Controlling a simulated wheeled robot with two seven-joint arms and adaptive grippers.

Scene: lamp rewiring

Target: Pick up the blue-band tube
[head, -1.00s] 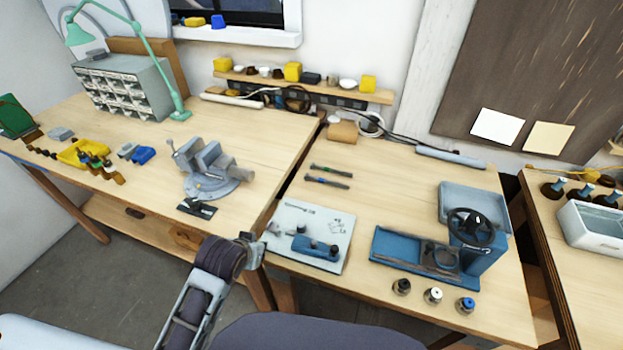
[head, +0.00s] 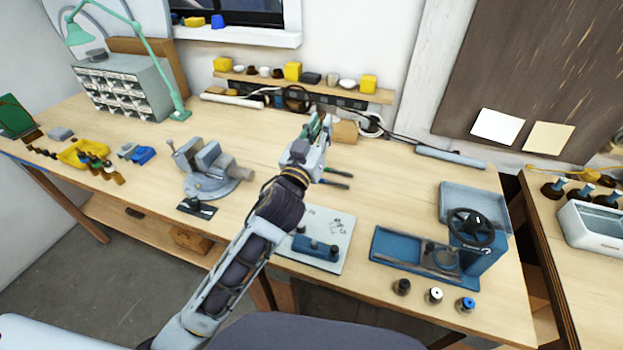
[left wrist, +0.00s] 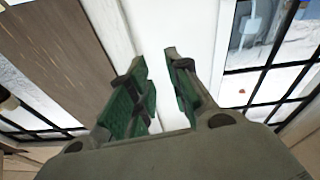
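No tube shows in that view. My right gripper is out of sight.
A grey vise (head: 210,170) stands left of my arm. A white board with a blue fixture (head: 316,248) lies below it. A blue press (head: 425,255) and several small bottles (head: 434,296) are at right. A cable and a box (head: 345,132) lie behind.

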